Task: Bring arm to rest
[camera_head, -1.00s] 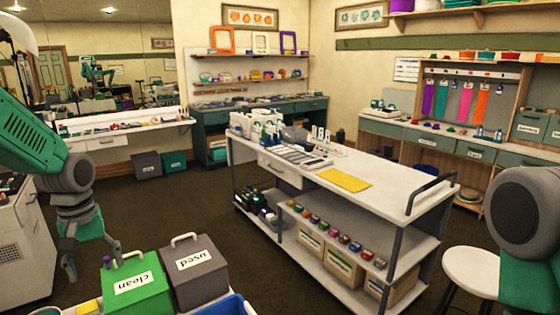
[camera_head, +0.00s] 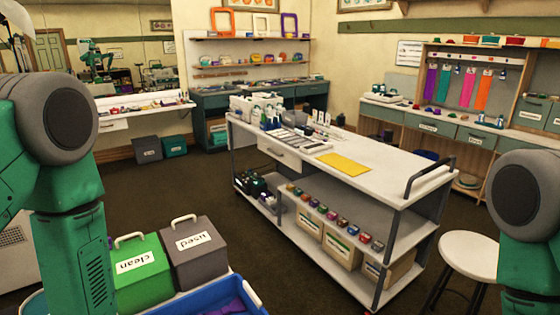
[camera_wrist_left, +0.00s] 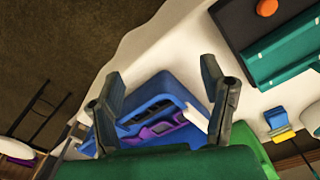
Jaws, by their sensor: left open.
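My left arm stands folded at the left of the head view, and its gripper is out of that picture. In the left wrist view my left gripper (camera_wrist_left: 165,100) is open, its two fingers spread wide with nothing between them. Beyond the fingers is a blue tray (camera_wrist_left: 155,92) with purple items (camera_wrist_left: 160,130) in it, on a white surface. The tray also shows in the head view (camera_head: 205,296). My right arm shows at the right edge of the head view; its gripper is not in view.
A green "clean" box (camera_head: 142,285) and a grey "used" box (camera_head: 197,265) stand in front. A white cart (camera_head: 380,185) with a yellow sheet (camera_head: 343,162) is ahead. A round stool (camera_head: 469,251) stands at right. Open floor (camera_head: 180,185) lies between.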

